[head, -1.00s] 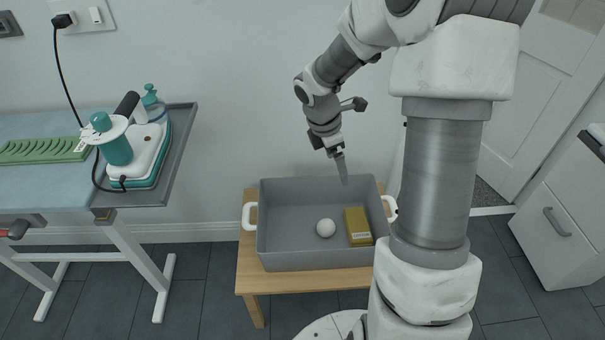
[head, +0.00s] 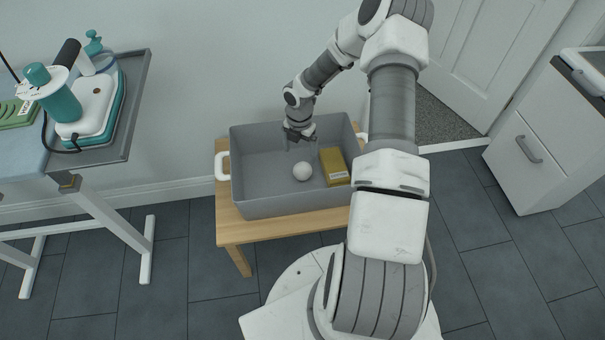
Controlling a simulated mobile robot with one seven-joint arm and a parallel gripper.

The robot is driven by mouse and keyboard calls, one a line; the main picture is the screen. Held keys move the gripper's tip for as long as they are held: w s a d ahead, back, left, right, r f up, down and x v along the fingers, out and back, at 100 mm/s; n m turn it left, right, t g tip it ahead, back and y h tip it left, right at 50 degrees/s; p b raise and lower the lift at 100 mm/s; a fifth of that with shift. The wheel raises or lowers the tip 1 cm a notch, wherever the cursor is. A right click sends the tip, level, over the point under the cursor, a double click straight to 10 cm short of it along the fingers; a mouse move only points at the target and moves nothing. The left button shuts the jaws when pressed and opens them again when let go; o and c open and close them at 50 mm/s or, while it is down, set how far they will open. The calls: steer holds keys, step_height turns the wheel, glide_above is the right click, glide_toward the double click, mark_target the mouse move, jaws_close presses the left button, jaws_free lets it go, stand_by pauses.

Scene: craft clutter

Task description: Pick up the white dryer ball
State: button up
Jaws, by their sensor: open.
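The white dryer ball (head: 302,171) lies on the floor of a grey bin (head: 262,205), near the bin's middle. My gripper (head: 299,146) is at the bin, pointing down, just behind and above the ball in the picture. It is open and holds nothing. Its fingertips are small and dark here, and I cannot tell how far above the ball they are.
A yellow box (head: 334,167) lies in the bin, right of the ball. The bin has white handles and stands on a low wooden table (head: 230,228) against the wall. A workbench (head: 100,153) with craft gear is at left, a white cabinet (head: 545,150) at right.

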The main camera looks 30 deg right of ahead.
mark_target(302, 167)
step_height(302, 167, down, 6)
steer(key=shift+f+b, duration=0.15)
steer(key=shift+b, duration=0.7)
steer(key=f, duration=0.1)
steer(key=f+b, duration=0.1)
steer(key=f, duration=0.1)
steer(key=f+b, duration=0.1)
steer(key=f, duration=0.1)
steer(key=shift+d+f, duration=0.15)
steer(key=shift+d, duration=0.25)
steer(key=c, duration=1.2)
steer(key=shift+r, duration=0.2)
